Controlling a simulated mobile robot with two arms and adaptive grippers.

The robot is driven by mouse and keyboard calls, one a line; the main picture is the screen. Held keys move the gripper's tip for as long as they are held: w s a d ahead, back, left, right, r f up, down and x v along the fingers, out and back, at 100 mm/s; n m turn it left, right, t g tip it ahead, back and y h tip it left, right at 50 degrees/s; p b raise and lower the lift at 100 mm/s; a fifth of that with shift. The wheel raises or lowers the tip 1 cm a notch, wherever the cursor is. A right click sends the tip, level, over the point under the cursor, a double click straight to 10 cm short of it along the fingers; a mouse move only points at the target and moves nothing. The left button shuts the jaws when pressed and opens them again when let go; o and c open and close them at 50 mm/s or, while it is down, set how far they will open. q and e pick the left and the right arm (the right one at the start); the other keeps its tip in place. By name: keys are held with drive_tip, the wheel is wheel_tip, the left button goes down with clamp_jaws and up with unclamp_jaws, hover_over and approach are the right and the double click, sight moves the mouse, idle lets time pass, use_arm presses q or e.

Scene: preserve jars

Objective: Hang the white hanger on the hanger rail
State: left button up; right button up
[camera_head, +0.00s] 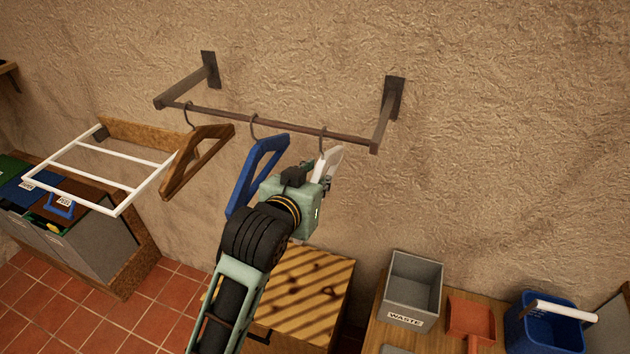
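The hanger rail (285,126) is a dark bar on two wall brackets. The white hanger (330,160) is at the rail's right part, its dark hook up at the bar and seemingly over it. My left gripper (326,184) is right at the white hanger and covers its lower part. Its fingertips are mostly hidden, so I cannot tell whether they grip it. A brown hanger (196,160) and a blue hanger (256,172) hang on the rail to the left. My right gripper is not in view.
A white rack (120,180) juts out at left above grey bins. A striped wooden cabinet (315,280) stands below my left arm. A grey waste bin (413,285), a red dustpan (470,318) and a blue bucket (540,328) are at lower right. The wall right of the rail is bare.

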use_arm(q)
drive_tip(key=shift+o, duration=1.2)
